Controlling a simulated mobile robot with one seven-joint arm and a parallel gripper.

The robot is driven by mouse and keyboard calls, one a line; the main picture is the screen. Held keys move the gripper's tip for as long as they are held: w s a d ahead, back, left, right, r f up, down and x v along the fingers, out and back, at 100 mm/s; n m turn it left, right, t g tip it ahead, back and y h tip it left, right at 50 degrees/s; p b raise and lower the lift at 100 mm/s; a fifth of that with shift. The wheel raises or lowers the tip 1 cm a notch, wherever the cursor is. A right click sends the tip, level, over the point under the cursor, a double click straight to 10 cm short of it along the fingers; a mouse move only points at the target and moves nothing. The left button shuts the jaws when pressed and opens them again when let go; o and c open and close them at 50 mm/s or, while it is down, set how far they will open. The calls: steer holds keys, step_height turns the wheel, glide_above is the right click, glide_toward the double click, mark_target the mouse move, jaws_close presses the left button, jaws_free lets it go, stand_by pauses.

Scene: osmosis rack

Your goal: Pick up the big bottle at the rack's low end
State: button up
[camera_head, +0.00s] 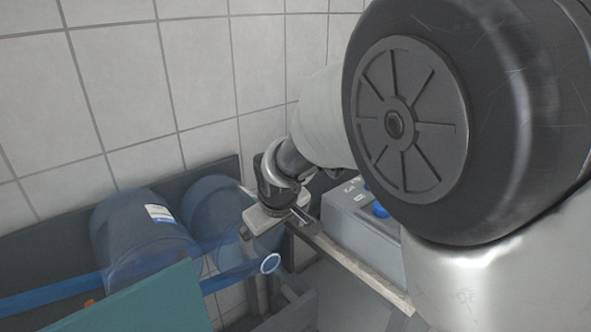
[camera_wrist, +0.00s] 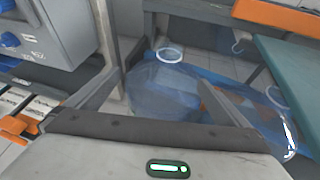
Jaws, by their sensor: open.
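Two big translucent blue bottles lie on their sides in the rack (camera_head: 215,172). The right bottle (camera_head: 208,215) in the head view has its round open neck toward the camera; it also shows in the wrist view (camera_wrist: 160,88), below and between my fingers. The left bottle (camera_head: 135,232) bears a white label and shows at the right of the wrist view (camera_wrist: 245,115). My gripper (camera_wrist: 160,82) is open and empty. In the head view my gripper (camera_head: 272,218) is over the right bottle's right side, hiding part of it. I cannot tell whether it touches.
A grey box (camera_head: 358,222) with blue knobs stands right of the rack, behind a pale rail (camera_head: 345,262). A teal panel (camera_head: 150,300) covers the left bottle's front. A tiled wall (camera_head: 120,90) rises behind. An orange-edged surface (camera_wrist: 280,17) is at the wrist view's upper right.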

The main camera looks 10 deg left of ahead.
mark_target(267, 253)
steer(key=shift+n, duration=0.3)
steer(key=x, duration=0.4)
steer(key=a+x, duration=0.1)
steer(key=x, duration=0.9)
steer(key=shift+s+a+b, duration=0.25)
steer(key=shift+a+b, duration=0.1)
steer(key=shift+a, duration=0.05)
steer(key=shift+s+x, duration=0.15)
steer(key=shift+x, duration=1.2)
steer(key=shift+s+x, duration=0.15)
steer(key=shift+x, duration=1.15)
steer(key=shift+a+f, duration=0.1)
steer(key=shift+a, duration=0.05)
steer(key=c, duration=2.3)
steer(key=shift+c, duration=0.5)
